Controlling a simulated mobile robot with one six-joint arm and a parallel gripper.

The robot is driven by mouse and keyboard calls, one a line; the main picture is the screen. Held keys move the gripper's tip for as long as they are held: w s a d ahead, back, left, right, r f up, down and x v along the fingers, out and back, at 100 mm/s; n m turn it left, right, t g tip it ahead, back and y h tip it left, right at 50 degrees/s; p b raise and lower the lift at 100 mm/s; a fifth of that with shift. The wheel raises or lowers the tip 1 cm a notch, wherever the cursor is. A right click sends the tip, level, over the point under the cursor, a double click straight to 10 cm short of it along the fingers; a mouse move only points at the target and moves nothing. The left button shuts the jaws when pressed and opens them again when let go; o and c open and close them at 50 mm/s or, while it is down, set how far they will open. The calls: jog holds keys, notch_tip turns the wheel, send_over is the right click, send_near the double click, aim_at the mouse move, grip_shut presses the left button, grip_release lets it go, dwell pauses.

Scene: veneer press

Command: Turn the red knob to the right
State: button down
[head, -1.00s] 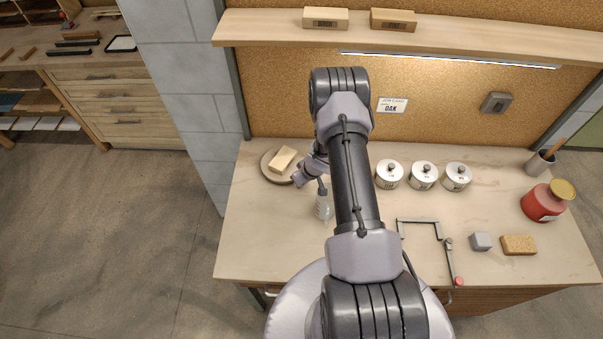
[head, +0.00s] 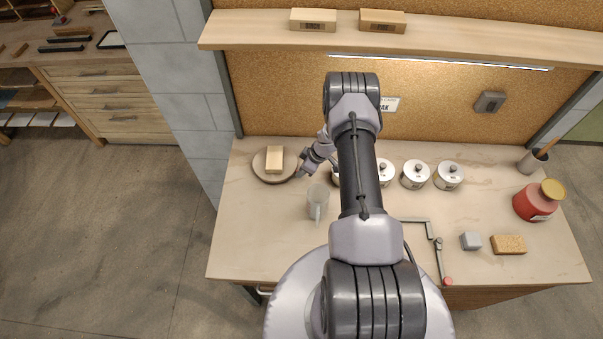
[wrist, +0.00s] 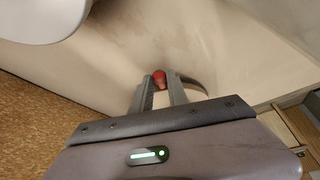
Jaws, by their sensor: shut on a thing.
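In the wrist view, a small red knob (wrist: 159,76) sits between the fingertips of my gripper (wrist: 158,88), which is shut on it. A pale piece with a curved edge (wrist: 192,88) shows just beside the fingers. In the head view, my gripper (head: 303,172) is low at the right rim of a round wooden disc (head: 260,174) on the bench. The held knob is hidden there. A rectangular pale block (head: 275,159) lies on the disc. A separate crank handle with a red end (head: 448,281) lies at the bench's front, well away from my gripper.
A translucent jug (head: 317,200) stands close in front of my gripper. Lidded metal canisters (head: 415,175) stand right of my arm. The bench's front left (head: 255,240) is clear.

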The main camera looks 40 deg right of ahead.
jog(key=shift+w+d+f+n+g+y+b, duration=0.1)
jog(key=shift+w+d+n+g+y+b, duration=0.1)
jog(key=shift+w+d+n+b, duration=0.5)
jog(key=shift+w+d+n+g+y+b, duration=0.1)
jog(key=shift+d+n+y+b, duration=0.25)
jog(key=shift+b, duration=0.7)
jog(key=w+d+n+b, duration=0.1)
jog(key=n+b, duration=0.1)
jog(key=b, duration=0.1)
jog(key=shift+g, duration=0.3)
jog(key=shift+w, duration=0.1)
jog(key=c, duration=1.3)
grip_release()
jog(key=shift+r, duration=0.2)
jog(key=p+v, duration=0.1)
jog(key=v, duration=1.6)
jog(key=shift+d+r, duration=0.1)
jog(key=shift+d, duration=0.15)
